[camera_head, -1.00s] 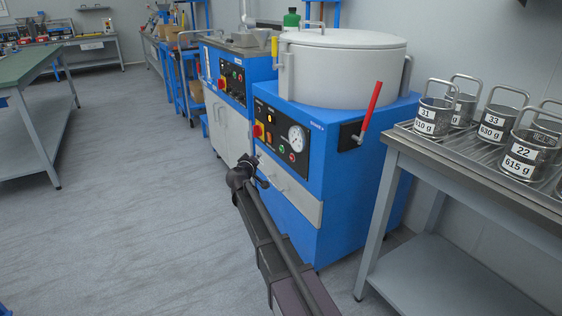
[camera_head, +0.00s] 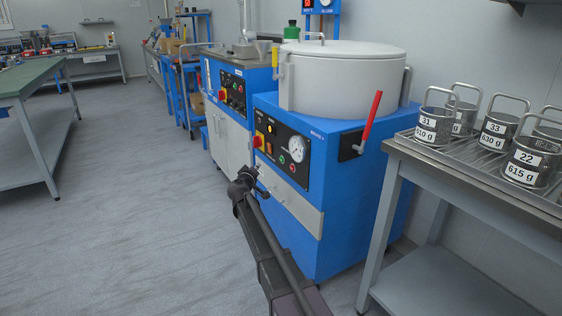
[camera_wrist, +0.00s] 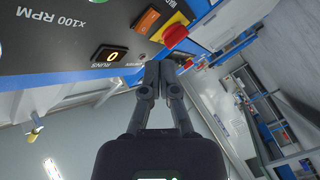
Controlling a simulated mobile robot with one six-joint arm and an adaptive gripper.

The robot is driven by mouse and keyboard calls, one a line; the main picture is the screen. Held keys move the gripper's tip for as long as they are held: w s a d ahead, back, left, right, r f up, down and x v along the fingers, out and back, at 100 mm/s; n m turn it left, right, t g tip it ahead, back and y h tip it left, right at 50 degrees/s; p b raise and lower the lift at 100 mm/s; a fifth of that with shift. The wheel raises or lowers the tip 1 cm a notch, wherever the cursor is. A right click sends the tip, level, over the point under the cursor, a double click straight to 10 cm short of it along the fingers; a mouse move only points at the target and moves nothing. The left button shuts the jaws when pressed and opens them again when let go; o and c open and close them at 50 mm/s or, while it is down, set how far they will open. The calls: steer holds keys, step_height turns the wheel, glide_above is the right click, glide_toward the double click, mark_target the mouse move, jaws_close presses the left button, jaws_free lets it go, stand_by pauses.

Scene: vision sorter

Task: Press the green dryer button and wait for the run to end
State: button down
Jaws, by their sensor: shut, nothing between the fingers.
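The dryer (camera_head: 343,85) is a blue machine with a white round lid and a black control panel. Its green button (camera_head: 283,160) sits low on the panel in the head view, below the round gauge and beside a red button (camera_head: 292,168). The wrist view shows no green button. My gripper (camera_head: 259,170) is shut and empty, just in front of the panel's lower left part. In the wrist view my closed fingertips (camera_wrist: 158,66) are near the panel edge, by the red emergency knob (camera_wrist: 174,36). I cannot tell whether they touch anything. The RUNS display (camera_wrist: 110,56) reads 0.
A red-handled lever (camera_head: 370,118) sticks out at the dryer's right. A grey table (camera_head: 465,184) with labelled wire-handled baskets (camera_head: 527,160) stands at right. Another blue machine (camera_head: 228,90) adjoins behind. The floor at left is open up to a green-topped table (camera_head: 32,78).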

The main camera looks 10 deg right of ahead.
steer(key=w+d, duration=0.2)
steer(key=d, duration=0.5)
steer(key=shift+w, duration=0.2)
steer(key=shift+w+d, duration=0.2)
steer(key=shift+d, duration=0.75)
stand_by(2.6)
steer(key=shift+a, duration=0.1)
steer(key=shift+s+a, duration=0.25)
steer(key=shift+a, duration=0.5)
steer(key=shift+s+a, duration=0.25)
steer(key=shift+a, duration=0.55)
steer(key=shift+s+a, duration=0.3)
steer(key=shift+a, duration=0.45)
steer(key=shift+s+a, duration=0.25)
steer(key=shift+a, duration=0.55)
